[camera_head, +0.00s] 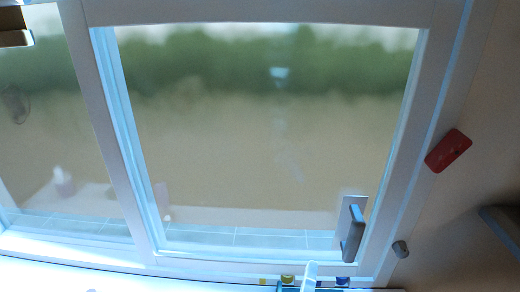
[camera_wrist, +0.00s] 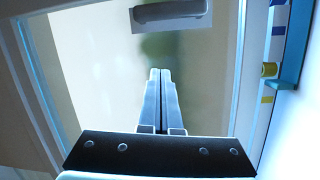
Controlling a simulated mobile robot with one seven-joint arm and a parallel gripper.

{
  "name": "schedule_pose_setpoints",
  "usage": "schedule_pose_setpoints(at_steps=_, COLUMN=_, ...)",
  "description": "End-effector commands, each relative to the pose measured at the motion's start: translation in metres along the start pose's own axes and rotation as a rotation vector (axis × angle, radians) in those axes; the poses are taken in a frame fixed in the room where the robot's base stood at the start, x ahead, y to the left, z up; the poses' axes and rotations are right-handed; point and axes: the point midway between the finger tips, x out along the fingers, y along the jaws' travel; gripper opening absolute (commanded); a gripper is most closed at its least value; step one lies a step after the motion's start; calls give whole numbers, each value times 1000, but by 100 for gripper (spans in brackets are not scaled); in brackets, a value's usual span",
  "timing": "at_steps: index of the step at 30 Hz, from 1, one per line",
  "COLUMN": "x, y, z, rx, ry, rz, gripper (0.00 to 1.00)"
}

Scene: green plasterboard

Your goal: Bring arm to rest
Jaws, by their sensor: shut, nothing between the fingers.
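My gripper (camera_wrist: 160,75) shows in the wrist view with its two pale fingers side by side, shut and empty. It points along a window pane (camera_wrist: 95,60). A grey window handle (camera_wrist: 170,12) is above the fingertips in that view, with a visible gap between them. In the head view the same kind of handle (camera_head: 352,233) sits at the lower right of the window frame. I cannot make out my gripper for sure in the head view.
The window frame (camera_head: 120,130) fills most of the head view. Small yellow and blue items (camera_head: 288,280) line the bottom edge. A yellow piece (camera_wrist: 268,70) shows right of my gripper.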

Motion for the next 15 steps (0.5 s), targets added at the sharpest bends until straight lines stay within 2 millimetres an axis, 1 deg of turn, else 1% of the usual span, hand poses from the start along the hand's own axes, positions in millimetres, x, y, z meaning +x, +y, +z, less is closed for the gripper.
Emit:
schedule_pose_setpoints(at_steps=1, x=12, y=34, z=-12, rx=112, ry=13, rz=56, gripper=0)
schedule_pose_setpoints(at_steps=2, x=18, y=54, z=-19, rx=190, ry=24, rz=84, gripper=0)
schedule_pose_setpoints(at_steps=3, x=25, y=82, z=-29, rx=302, ry=46, rz=123, gripper=0)
schedule_pose_setpoints(at_steps=5, x=32, y=126, z=-44, rx=473, ry=93, rz=175, gripper=0)
schedule_pose_setpoints(at_steps=6, x=34, y=155, z=-54, rx=585, ry=133, rz=206, gripper=0)
schedule_pose_setpoints(at_steps=7, x=35, y=177, z=-62, rx=665, ry=166, rz=225, gripper=0)
schedule_pose_setpoints(at_steps=8, x=34, y=199, z=-70, rx=744, ry=204, rz=243, gripper=0)
schedule_pose_setpoints(at_steps=9, x=30, y=228, z=-80, rx=847, ry=260, rz=263, gripper=0)
schedule_pose_setpoints(at_steps=10, x=26, y=249, z=-87, rx=922, ry=306, rz=276, gripper=0)
schedule_pose_setpoints(at_steps=11, x=22, y=270, z=-94, rx=991, ry=353, rz=285, gripper=0)
schedule_pose_setpoints(at_steps=12, x=14, y=296, z=-103, rx=1076, ry=419, rz=293, gripper=0)
schedule_pose_setpoints(at_steps=14, x=-1, y=331, z=-115, rx=1187, ry=519, rz=296, gripper=0)
schedule_pose_setpoints(at_steps=15, x=-11, y=351, z=-122, rx=1247, ry=581, rz=293, gripper=0)
